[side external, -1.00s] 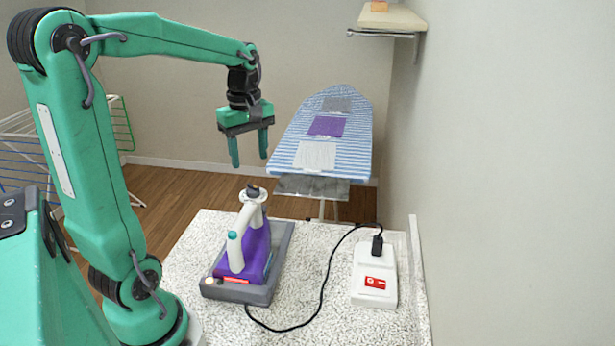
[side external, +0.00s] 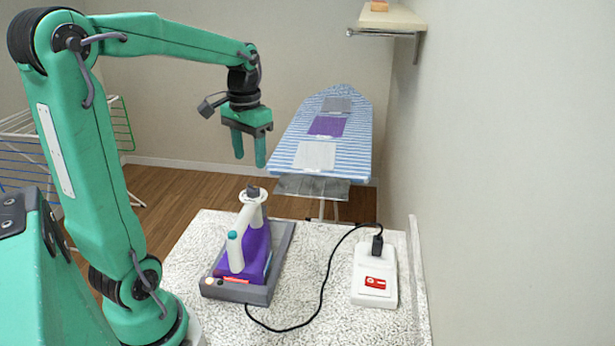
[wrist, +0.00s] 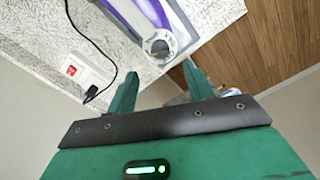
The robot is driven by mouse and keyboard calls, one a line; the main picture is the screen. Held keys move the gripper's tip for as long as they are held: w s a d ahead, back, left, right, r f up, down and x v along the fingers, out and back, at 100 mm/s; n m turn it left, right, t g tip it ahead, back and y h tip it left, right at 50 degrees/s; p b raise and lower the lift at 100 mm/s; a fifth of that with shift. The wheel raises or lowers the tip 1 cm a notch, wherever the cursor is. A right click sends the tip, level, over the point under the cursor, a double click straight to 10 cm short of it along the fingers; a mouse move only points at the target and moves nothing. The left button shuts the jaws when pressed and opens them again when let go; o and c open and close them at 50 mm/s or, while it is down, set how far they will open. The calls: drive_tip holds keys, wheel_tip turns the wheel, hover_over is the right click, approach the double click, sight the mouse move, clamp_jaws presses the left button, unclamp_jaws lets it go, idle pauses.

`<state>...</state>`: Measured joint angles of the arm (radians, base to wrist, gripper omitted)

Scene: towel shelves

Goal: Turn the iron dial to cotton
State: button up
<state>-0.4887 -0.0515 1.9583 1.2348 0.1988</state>
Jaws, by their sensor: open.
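The iron (side external: 246,258) is purple and white and rests in a grey tray-like stand (side external: 279,262) on the speckled table. Its dial (side external: 253,191) is a dark knob on a white round base at the iron's raised far end. In the wrist view the dial (wrist: 160,46) shows as a round face ahead of the fingers; its markings are too small to read. My gripper (side external: 249,162) is open and empty, above the dial and apart from it. In the wrist view my gripper's fingertips (wrist: 160,80) spread with the dial beyond the gap between them.
A white power box (side external: 374,287) with a red switch stands to the right, joined by a black cord (side external: 323,290). Behind are an ironing board (side external: 356,155) with cloth squares, a wall shelf (side external: 392,18) and a drying rack (side external: 125,135). The right wall is close.

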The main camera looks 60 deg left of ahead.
sight(252, 185)
drive_tip(key=shift+m, duration=0.3)
drive_tip(key=shift+f, duration=3.9)
drive_tip(key=c, duration=1)
